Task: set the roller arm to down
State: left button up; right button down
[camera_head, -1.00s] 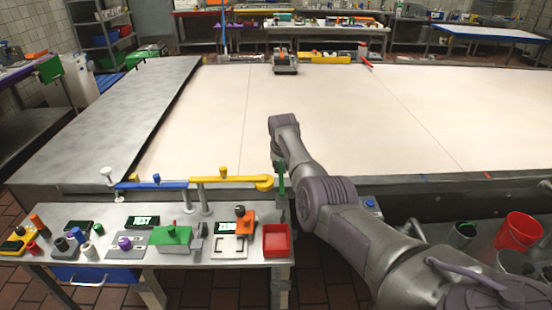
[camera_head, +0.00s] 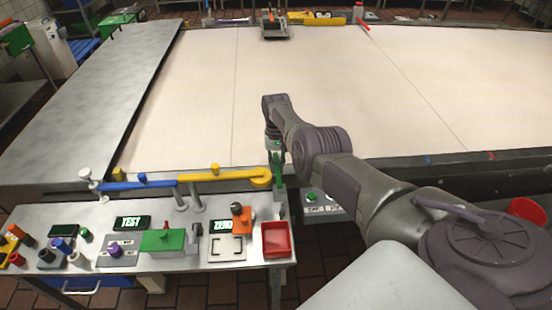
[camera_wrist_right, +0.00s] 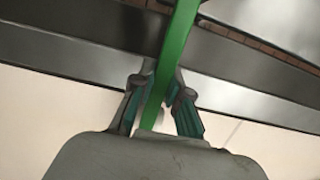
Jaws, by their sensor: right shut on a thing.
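A green upright bar (camera_head: 278,168) stands at the right end of the yellow arm (camera_head: 225,176), by the near edge of the big pale belt. I take it to be the roller arm. In the wrist view the green bar (camera_wrist_right: 178,50) runs from the top edge down between the fingers. My right gripper (camera_head: 274,146) reaches down over its top from the belt side and is shut on it. In the wrist view the right gripper (camera_wrist_right: 161,100) has a finger on each side of the bar. The bar's lower end is hard to make out. My left gripper is not in view.
A blue arm (camera_head: 140,185) lines up with the yellow one. The pale belt (camera_head: 330,80) is mostly clear.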

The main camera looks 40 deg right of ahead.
jog(key=shift+f, duration=0.1)
jog(key=c, duration=1.1)
grip_release()
jog(key=r, duration=0.4)
jog(key=w+r, duration=0.1)
jog(key=r, duration=0.3)
jog(key=d+r, duration=0.1)
jog(key=r, duration=0.3)
jog(key=shift+w, duration=0.4)
jog(key=shift+f, duration=0.1)
